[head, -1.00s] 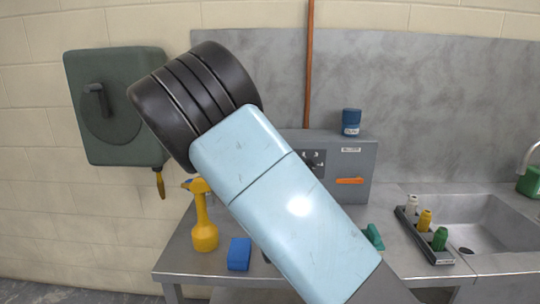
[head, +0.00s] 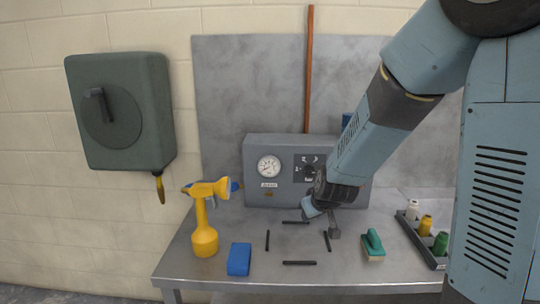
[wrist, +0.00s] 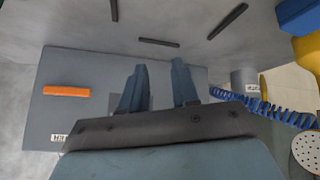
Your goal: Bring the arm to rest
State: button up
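My gripper (head: 320,208) hangs low over the steel worktop (head: 205,270), in front of the grey control box (head: 258,190). My arm reaches down to it from the upper right in the head view. In the wrist view, the two blue fingers of my gripper (wrist: 159,63) stand apart with nothing seen held between them. Several thin black strips lie on the worktop near it, one of them in front (head: 299,263). Whether the fingertips touch the worktop cannot be told. My arm hides the right part of the control box.
A yellow sprayer (head: 204,240) and a blue block (head: 239,259) stand left. A green-topped brush (head: 372,243) and a bottle rack (head: 432,259) are right. A green wall case (head: 120,145) hangs left. The box's orange handle (wrist: 67,91) shows in the wrist view.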

jog(key=s+d+r+m, duration=0.1)
jog(key=s+d+r, duration=0.2)
jog(key=s+r, duration=0.2)
jog(key=s+d+r+m+g+h, duration=0.1)
jog(key=s+d+r, duration=0.3)
jog(key=s, duration=0.7)
jog(key=s+d+r+m, duration=0.2)
jog(key=s+d+r, duration=0.2)
jog(key=s+r, duration=0.4)
jog(key=shift+s+d+r+m+g, duration=0.15)
jog(key=shift+s+r+m+g, duration=0.05)
jog(key=shift+s+m+g, duration=0.25)
jog(key=shift+o, duration=0.2)
